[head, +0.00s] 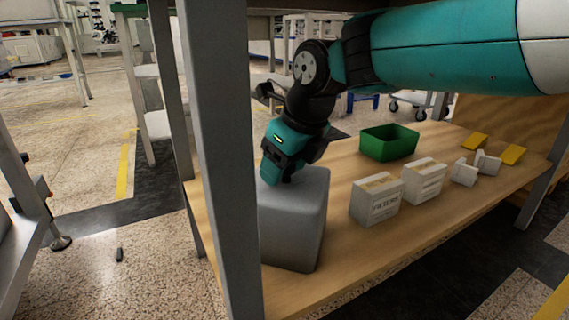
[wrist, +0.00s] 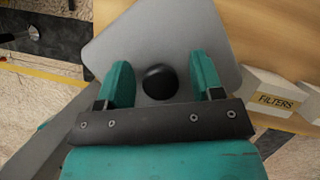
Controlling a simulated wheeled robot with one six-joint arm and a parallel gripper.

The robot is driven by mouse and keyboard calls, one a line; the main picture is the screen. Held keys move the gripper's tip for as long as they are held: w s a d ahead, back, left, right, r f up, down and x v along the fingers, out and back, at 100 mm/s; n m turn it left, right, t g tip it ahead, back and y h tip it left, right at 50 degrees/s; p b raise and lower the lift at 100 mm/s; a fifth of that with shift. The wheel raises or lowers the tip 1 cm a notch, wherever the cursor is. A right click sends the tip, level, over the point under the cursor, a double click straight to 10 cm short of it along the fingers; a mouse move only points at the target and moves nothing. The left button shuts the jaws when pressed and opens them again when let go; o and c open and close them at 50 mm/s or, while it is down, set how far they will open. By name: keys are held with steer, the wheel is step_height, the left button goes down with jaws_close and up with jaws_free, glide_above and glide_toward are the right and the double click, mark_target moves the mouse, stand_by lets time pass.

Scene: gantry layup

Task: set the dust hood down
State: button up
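The dust hood (head: 294,225) is a grey box with rounded edges, standing upright at the left end of the wooden bench top (head: 345,240), beside the grey post. It appears to rest on the bench top. In the wrist view the hood's flat top (wrist: 150,35) carries a round black knob (wrist: 159,82). My gripper (head: 283,178) is directly above the hood, pointing down. In the wrist view my gripper (wrist: 162,70) is open, one teal finger on each side of the knob, with a gap on both sides. The hood's underside is hidden.
Two white filter boxes (head: 376,199) (head: 424,181) stand right of the hood. A green bin (head: 389,142) is behind them. White fittings (head: 465,172) and yellow blocks (head: 513,154) lie farther right. The grey post (head: 222,160) stands close in front on the left.

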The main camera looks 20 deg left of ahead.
steer(key=p+v, duration=0.4)
steer(key=v, duration=0.1)
steer(key=shift+w+a+r, duration=0.1)
steer(key=shift+r, duration=0.2)
steer(key=s+d+p, duration=0.4)
steer(key=d+p, duration=0.1)
steer(key=d, duration=0.6)
steer(key=shift+d+f, duration=0.25)
steer(key=shift+d, duration=0.05)
steer(key=shift+d, duration=0.1)
steer(key=s+d+n, duration=0.8)
steer(key=d+n, duration=0.1)
steer(key=n, duration=0.5)
steer(key=s+d+r+n+g, duration=0.1)
steer(key=s+d+n, duration=0.6)
steer(key=d+n, duration=0.3)
steer(key=n, duration=0.4)
steer(key=shift+s+d+r+n, duration=0.2)
steer(key=shift+s+r+n, duration=0.15)
steer(key=shift+n, duration=0.05)
